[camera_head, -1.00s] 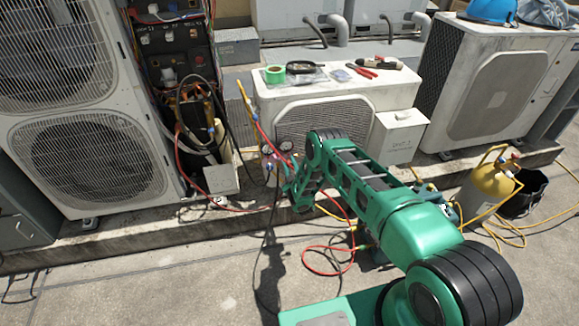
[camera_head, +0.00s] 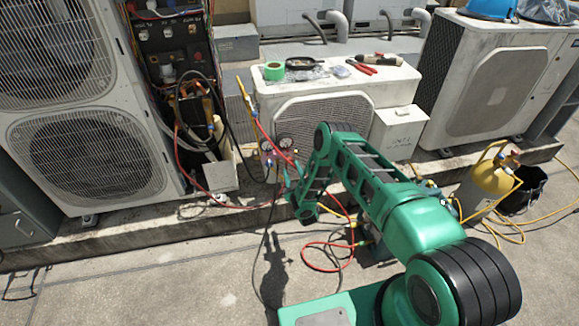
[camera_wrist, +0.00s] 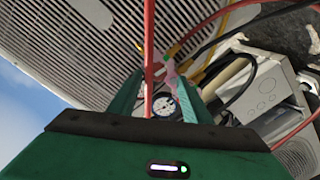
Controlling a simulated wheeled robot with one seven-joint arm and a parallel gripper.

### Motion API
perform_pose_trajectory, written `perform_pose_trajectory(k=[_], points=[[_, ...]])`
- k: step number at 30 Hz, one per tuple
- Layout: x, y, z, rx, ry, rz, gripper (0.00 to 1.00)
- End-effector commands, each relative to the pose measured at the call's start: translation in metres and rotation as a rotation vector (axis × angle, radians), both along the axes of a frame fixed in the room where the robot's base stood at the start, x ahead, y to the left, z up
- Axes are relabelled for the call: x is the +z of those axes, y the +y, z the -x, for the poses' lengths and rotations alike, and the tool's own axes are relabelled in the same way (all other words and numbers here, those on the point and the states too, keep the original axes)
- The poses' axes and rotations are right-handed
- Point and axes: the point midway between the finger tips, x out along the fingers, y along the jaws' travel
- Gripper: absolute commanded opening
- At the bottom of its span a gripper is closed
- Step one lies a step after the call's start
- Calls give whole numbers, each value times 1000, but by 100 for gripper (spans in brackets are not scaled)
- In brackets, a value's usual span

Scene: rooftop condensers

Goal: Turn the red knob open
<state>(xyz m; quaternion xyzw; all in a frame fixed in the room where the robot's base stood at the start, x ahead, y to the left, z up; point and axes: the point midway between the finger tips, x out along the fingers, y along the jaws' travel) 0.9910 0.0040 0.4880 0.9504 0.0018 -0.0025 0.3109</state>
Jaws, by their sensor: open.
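A gauge manifold with two round dials (camera_head: 286,143) hangs in front of the low white condenser, with hoses running from it. In the wrist view its pinkish body (camera_wrist: 168,74) and one white-faced dial (camera_wrist: 165,105) show between and just beyond my fingers. I cannot pick out the red knob clearly from the pink-red manifold parts and the red hose. My gripper (camera_wrist: 158,84) is open, its two green fingers either side of the manifold area. No hold on anything shows. In the head view my gripper (camera_head: 288,185) is small, just below the dials, partly hidden by my arm.
A red hose (camera_wrist: 149,45) crosses in front of the manifold in the wrist view. The low condenser (camera_head: 330,92) bears green tape (camera_head: 274,70) and red pliers (camera_head: 361,67). A tall condenser (camera_head: 82,160) stands left, a yellow cylinder (camera_head: 488,185) right. Loose hoses lie on the paving.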

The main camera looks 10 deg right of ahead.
Motion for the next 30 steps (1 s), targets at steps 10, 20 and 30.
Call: perform_pose_trajectory(k=[10, 20, 30], points=[[-2, 0, 44, 0, 4, 0, 44], [-2, 0, 48, 0, 4, 0, 44], [4, -3, 41, -3, 10, -1, 44]])
